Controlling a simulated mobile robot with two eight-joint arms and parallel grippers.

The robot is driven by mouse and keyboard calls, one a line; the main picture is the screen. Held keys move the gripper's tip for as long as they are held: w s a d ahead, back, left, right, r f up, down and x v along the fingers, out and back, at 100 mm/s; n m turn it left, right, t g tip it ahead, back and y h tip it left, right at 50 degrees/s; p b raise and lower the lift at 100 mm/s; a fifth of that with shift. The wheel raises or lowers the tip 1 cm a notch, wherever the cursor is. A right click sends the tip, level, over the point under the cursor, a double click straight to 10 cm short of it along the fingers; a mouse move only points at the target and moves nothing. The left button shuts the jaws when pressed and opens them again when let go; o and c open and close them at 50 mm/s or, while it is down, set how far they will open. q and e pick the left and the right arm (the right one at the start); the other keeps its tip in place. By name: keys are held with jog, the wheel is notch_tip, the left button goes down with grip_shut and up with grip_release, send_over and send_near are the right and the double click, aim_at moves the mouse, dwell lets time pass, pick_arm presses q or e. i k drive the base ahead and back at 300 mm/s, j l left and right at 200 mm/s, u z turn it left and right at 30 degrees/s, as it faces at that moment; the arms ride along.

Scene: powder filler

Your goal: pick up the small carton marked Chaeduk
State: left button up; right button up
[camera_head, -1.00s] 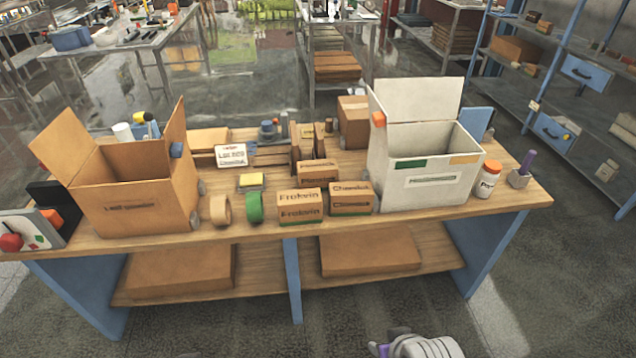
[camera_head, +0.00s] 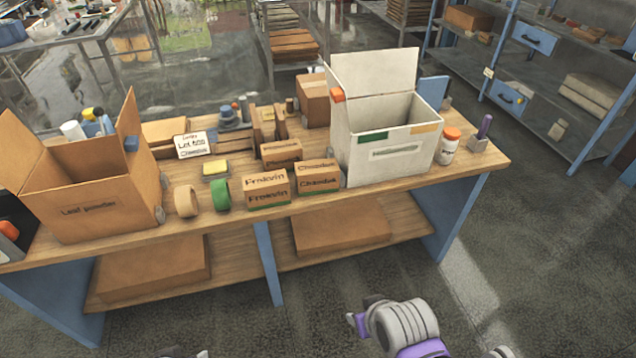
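The small brown carton whose blurred label looks like Chaeduk (camera_head: 318,179) stands on the workbench, just left of the white open box. It touches or nearly touches the carton marked Frakvin (camera_head: 267,189) on its left. Another small brown carton (camera_head: 281,154) stands behind them, its label too blurred to read. My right gripper (camera_head: 356,322) is low at the bottom of the view, in front of the bench and well apart from the cartons; its finger opening cannot be made out. Only a sliver of my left gripper (camera_head: 185,354) shows at the bottom edge.
The white open box (camera_head: 392,153) stands right of the cartons, with a white bottle (camera_head: 448,147) beside it. Green tape (camera_head: 221,194) and tan tape (camera_head: 186,201) stand to the left. A large open brown box (camera_head: 95,195) fills the left end. The front edge is clear.

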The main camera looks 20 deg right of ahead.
aim_at(320, 176)
jog(key=i+j, duration=0.3)
jog(key=i, duration=0.2)
jog(key=i+j+z, duration=0.15)
jog(key=i+j, duration=0.15)
jog(key=i, duration=0.2)
